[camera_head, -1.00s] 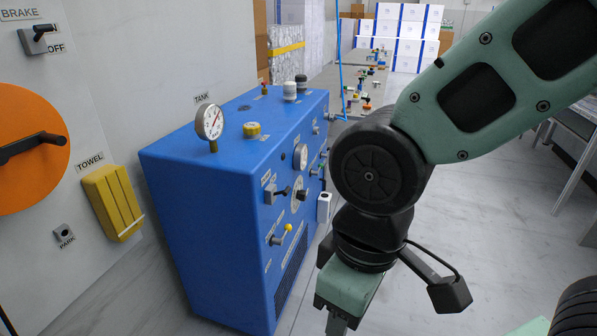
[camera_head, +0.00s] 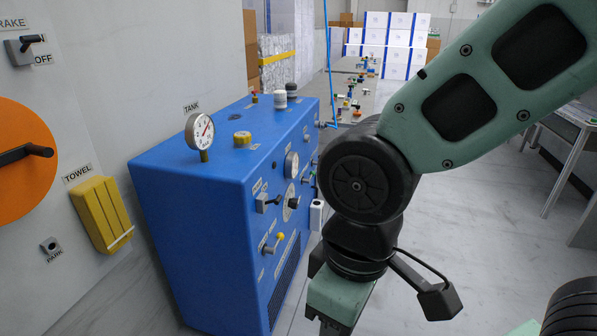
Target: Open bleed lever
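The blue cabinet (camera_head: 190,210) stands left of centre. Its front panel has a lever with a yellow tip (camera_head: 279,237) on a metal valve body, and above it a grey box with a dark lever (camera_head: 270,201). Their labels are too small to read, so I cannot tell which control is the bleed lever. My gripper (camera_head: 330,325) hangs at the bottom edge, right of the panel in the picture and apart from both levers. Its fingertips are cut off by the frame, so its opening is hidden.
A TANK gauge (camera_head: 199,130) and a yellow cap (camera_head: 242,138) sit on the cabinet top. The wall at left carries an orange disc (camera_head: 22,190) with a dark handle and a yellow towel box (camera_head: 103,214). Open floor (camera_head: 480,230) lies to the right.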

